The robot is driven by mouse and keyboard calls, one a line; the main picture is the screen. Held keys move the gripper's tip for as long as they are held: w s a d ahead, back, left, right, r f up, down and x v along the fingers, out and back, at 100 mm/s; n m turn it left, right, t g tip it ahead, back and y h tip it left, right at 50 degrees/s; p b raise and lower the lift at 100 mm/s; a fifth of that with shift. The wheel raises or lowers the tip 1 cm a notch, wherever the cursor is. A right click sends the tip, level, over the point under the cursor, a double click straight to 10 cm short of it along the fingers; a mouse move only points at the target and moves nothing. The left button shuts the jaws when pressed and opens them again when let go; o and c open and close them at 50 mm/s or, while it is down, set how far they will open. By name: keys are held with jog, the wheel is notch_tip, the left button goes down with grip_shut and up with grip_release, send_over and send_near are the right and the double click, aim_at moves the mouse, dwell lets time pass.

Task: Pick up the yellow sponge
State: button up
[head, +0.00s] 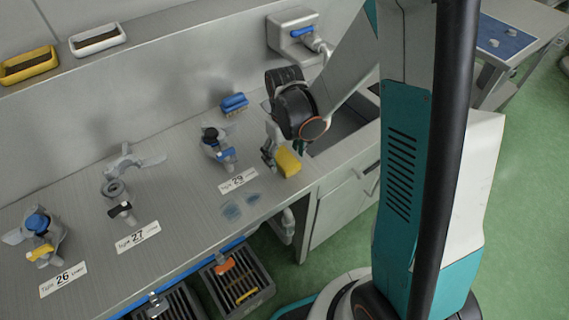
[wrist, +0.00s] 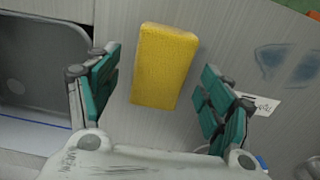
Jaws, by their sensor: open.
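The yellow sponge (head: 288,162) lies on the grey counter (head: 185,190), near its front edge and beside the sink. In the wrist view the sponge (wrist: 164,66) lies between and just beyond my open fingers, slightly tilted. My gripper (wrist: 158,98) is open and empty, with teal pads on both sides. In the head view my gripper (head: 269,152) reaches down over the counter at the sponge's left, partly hidden by my wrist. I cannot tell whether a finger touches the sponge.
The sink (head: 345,128) opens right of the sponge. A label reading 29 (head: 238,180) and wet patches (head: 232,210) lie near the front edge.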

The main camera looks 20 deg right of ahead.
aim_at(285, 157)
jog(key=shift+f, duration=0.9)
jog(key=shift+r, duration=0.1)
jog(key=c, duration=1)
jog(key=shift+c, duration=0.2)
notch_tip(285, 157, up, 20)
jog(key=p, duration=0.6)
